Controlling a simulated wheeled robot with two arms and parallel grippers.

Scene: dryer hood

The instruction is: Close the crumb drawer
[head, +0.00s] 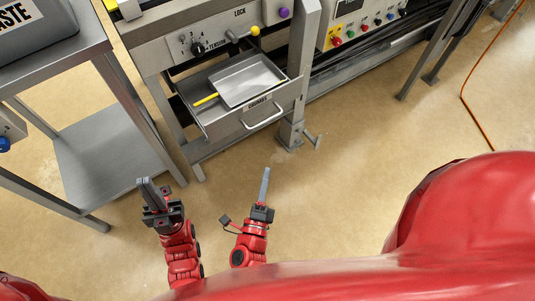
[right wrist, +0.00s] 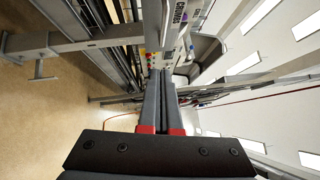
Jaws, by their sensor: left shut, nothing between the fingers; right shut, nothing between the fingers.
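The crumb drawer (head: 224,122) is pulled out from under the machine in the head view. It has a grey front with a label and a light bar handle (head: 264,117). A shallow metal tray (head: 248,80) and a yellow-handled tool (head: 206,99) lie in it. My left gripper (head: 149,190) is shut and empty, below and left of the drawer, apart from it. My right gripper (head: 265,182) is shut and empty, below the drawer front and apart from it.
A steel table with a lower shelf (head: 95,150) stands at the left. A machine leg (head: 291,132) with a foot stands right of the drawer. A control panel (head: 360,22) is at the upper right. An orange cable (head: 464,95) lies on the floor. The floor before the drawer is clear.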

